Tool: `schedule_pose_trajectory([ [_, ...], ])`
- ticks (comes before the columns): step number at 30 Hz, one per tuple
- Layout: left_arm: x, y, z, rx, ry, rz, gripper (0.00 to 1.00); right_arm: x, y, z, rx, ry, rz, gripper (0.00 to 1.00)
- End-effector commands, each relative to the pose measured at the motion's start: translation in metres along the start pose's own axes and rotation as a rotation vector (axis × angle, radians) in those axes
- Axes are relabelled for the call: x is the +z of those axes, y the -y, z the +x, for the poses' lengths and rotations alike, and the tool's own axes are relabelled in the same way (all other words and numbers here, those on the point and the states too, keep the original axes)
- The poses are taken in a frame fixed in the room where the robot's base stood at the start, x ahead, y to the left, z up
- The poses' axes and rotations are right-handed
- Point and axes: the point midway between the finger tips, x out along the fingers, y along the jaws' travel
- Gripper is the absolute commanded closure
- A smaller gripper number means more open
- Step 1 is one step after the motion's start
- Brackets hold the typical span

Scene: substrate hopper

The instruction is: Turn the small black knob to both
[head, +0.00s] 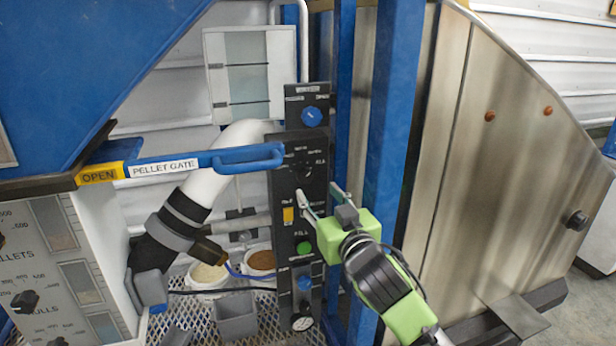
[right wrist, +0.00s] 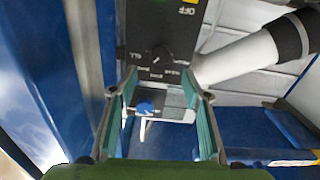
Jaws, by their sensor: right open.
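The small black knob (head: 303,170) is on the tall black control panel (head: 285,185), below a blue knob (head: 311,117) and above a yellow label. Its setting is too small to read with certainty. My right gripper (head: 318,192) is open and empty in front of the panel, just below and right of the black knob. In the right wrist view the panel appears upside down. The black knob (right wrist: 160,54) shows beyond my right gripper's open fingertips (right wrist: 159,84), apart from them. The blue knob (right wrist: 145,107) shows between the fingers. My left gripper is not in view.
A green button (head: 304,247) and a lower blue knob (head: 304,283) are on the same panel. A blue post (head: 390,120) stands close on the right. The blue pellet gate handle (head: 250,157) reaches the panel from the left. White pipe (head: 205,180) runs left of it.

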Motion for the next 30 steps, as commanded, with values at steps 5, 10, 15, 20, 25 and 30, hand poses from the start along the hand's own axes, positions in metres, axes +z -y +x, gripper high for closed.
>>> schedule_pose_trajectory([
  [5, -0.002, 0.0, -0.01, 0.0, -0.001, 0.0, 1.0, -0.002, 0.0, 0.029, 0.001, 0.001, 0.0, 0.56],
  [10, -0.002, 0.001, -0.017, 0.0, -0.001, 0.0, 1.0, -0.002, 0.0, 0.053, 0.0, 0.001, 0.0, 0.56],
  [15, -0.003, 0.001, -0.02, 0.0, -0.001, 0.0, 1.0, -0.001, 0.0, 0.07, 0.001, 0.001, 0.001, 0.56],
  [20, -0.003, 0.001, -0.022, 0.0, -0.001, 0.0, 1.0, 0.0, 0.0, 0.079, 0.001, 0.001, 0.001, 0.56],
  [25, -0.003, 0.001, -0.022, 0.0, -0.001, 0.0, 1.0, 0.0, 0.0, 0.081, 0.0, 0.0, 0.0, 0.56],
  [30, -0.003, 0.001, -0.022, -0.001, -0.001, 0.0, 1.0, 0.001, 0.0, 0.081, 0.0, 0.001, 0.001, 0.56],
])
